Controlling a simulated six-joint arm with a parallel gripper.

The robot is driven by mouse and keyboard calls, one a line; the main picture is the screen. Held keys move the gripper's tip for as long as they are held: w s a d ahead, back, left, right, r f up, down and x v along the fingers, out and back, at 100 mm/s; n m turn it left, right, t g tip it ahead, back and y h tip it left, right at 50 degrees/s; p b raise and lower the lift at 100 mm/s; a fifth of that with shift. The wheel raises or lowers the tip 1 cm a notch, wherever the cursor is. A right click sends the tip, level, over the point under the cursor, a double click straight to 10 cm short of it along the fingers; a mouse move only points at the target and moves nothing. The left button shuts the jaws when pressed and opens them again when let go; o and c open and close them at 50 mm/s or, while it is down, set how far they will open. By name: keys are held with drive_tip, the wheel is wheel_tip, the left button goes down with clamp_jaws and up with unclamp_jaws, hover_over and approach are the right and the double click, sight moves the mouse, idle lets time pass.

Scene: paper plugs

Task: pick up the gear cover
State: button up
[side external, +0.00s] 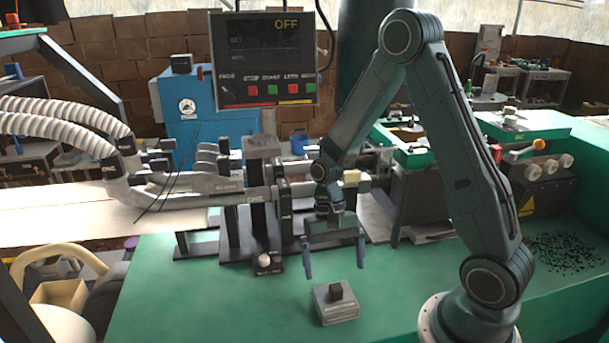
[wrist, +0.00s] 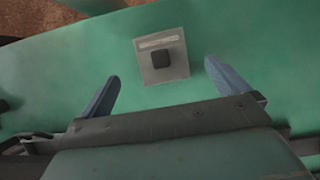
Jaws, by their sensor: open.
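The gear cover looks to be the small grey box (side external: 335,306) with a dark knob on top, on the green table near its front edge. In the wrist view the grey box (wrist: 161,72) lies beyond and between the two fingertips. My gripper (side external: 334,259) is open and empty, above and behind the box in the side view. Its two blue fingers point down, spread wider than the box. In the wrist view my gripper (wrist: 161,72) shows its fingers apart, touching nothing.
The green table (side external: 190,300) is clear around the box. Behind my gripper stands a machine with metal pipes and black brackets (side external: 252,225). A small block with a pale knob (side external: 266,264) sits left of my gripper. A control panel (side external: 268,60) reading OFF hangs above.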

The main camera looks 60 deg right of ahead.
sight(336, 285)
drive_tip(key=shift+x, duration=1.75)
drive_tip(key=shift+x, duration=2.55)
drive_tip(key=c, duration=1)
